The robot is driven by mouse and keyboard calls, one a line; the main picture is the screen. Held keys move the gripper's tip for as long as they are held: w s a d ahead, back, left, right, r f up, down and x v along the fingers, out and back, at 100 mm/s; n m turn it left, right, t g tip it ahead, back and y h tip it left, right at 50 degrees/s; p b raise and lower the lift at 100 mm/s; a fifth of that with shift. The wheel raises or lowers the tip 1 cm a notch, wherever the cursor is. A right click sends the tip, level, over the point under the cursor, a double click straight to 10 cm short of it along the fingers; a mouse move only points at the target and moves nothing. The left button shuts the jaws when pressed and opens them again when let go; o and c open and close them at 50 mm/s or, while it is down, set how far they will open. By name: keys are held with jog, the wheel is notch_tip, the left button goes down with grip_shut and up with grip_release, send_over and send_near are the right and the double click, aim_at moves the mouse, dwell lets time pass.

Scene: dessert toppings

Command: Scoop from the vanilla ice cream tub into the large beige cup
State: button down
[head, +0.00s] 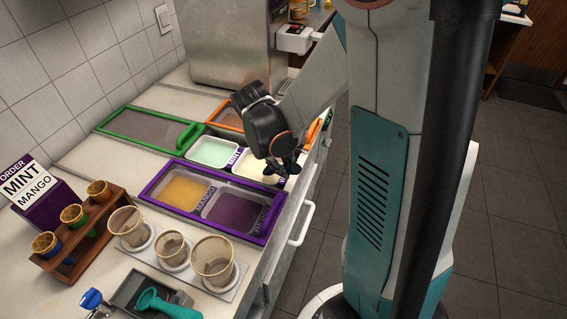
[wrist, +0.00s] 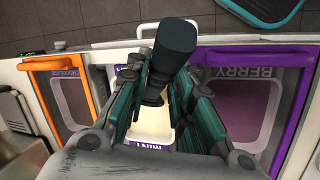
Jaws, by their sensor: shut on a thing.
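The vanilla tub (head: 252,163) is an open white tub of pale cream ice cream, partly hidden under my gripper in the head view. The tub also shows between the fingers in the wrist view (wrist: 152,127). My gripper (head: 283,165) is over the tub and is shut on a dark scoop, whose thick navy handle (wrist: 175,40) sticks up between the fingers in the wrist view. The scoop's bowl is hidden, so I cannot tell whether it touches the ice cream. The large beige cup (head: 213,262) stands upright at the near right end of the row of cups.
The mint tub (head: 213,152) stands left of the vanilla. A purple-framed lid (head: 170,205) covers mango and berry in front; green (head: 118,135) and orange-framed (head: 222,114) lids lie behind. Two smaller beige cups (head: 128,227) (head: 173,250) and a teal scoop (head: 160,303) are near.

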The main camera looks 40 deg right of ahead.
jog(key=shift+f+b, duration=0.95)
jog(key=shift+f, duration=0.5)
jog(key=w+a+f, duration=0.1)
jog(key=w+a+f+t+b, duration=0.1)
jog(key=w+a, duration=0.1)
jog(key=w+a+t+b, duration=0.1)
jog(key=w, duration=0.1)
jog(key=shift+w+a+f+m+y, duration=0.15)
jog(key=shift+a+f+m+y, duration=0.25)
jog(key=shift+r+p, duration=0.8)
jog(key=shift+r, duration=0.15)
notch_tip(320, 180, up, 8)
jog(key=s+d+p, duration=0.1)
jog(key=s+p, duration=0.1)
jog(key=p, duration=0.4)
jog(key=shift+d, duration=0.25)
jog(key=shift+a+r, duration=0.1)
